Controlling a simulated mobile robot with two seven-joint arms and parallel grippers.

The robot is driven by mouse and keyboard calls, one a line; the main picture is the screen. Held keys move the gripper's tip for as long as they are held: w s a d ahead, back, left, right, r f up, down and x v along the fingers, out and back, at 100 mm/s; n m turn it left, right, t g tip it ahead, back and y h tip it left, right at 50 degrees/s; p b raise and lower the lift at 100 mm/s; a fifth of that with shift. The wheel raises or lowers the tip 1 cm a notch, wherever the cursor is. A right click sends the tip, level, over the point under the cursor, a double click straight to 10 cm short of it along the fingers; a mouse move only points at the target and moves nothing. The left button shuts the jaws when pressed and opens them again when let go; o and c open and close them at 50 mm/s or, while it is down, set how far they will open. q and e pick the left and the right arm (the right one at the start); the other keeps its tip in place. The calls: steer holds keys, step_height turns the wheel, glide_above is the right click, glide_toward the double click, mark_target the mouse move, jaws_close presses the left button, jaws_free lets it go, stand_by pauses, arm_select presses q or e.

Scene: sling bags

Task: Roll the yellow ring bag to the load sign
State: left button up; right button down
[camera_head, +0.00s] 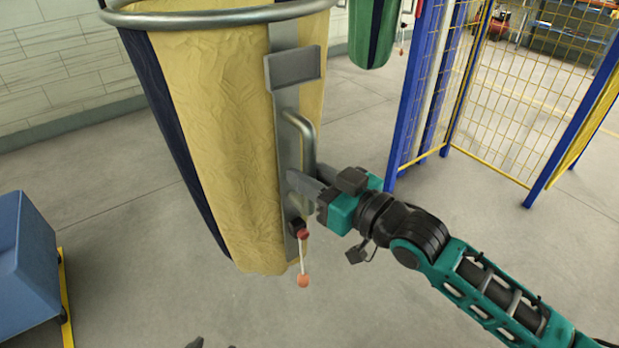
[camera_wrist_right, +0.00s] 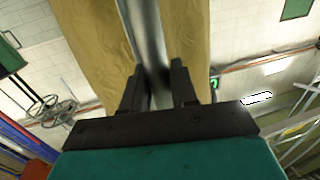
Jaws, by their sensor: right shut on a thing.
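The yellow ring bag (camera_head: 215,120) hangs from a round metal ring (camera_head: 200,16) in the head view, with a dark blue side panel. A metal strip with a grey plate and a bent handle (camera_head: 306,135) runs down its front. My right gripper (camera_head: 303,183) is shut on the handle's lower part. In the right wrist view its fingers (camera_wrist_right: 159,88) stand either side of the metal bar, against the yellow cloth (camera_wrist_right: 90,35). Small dark tips at the head view's bottom edge may be my left gripper; its state is unclear. I cannot make out a load sign.
A blue box (camera_head: 25,265) with a yellow edge stands at the lower left. A blue-framed yellow mesh fence (camera_head: 510,85) stands at the right, and a green bag (camera_head: 372,35) hangs behind. Grey floor is open between the yellow bag and the blue box.

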steer(key=c, duration=1)
jaws_free()
steer(key=shift+d, duration=0.1)
steer(key=v, duration=1.2)
steer(key=shift+s+d, duration=0.3)
steer(key=shift+c, duration=0.2)
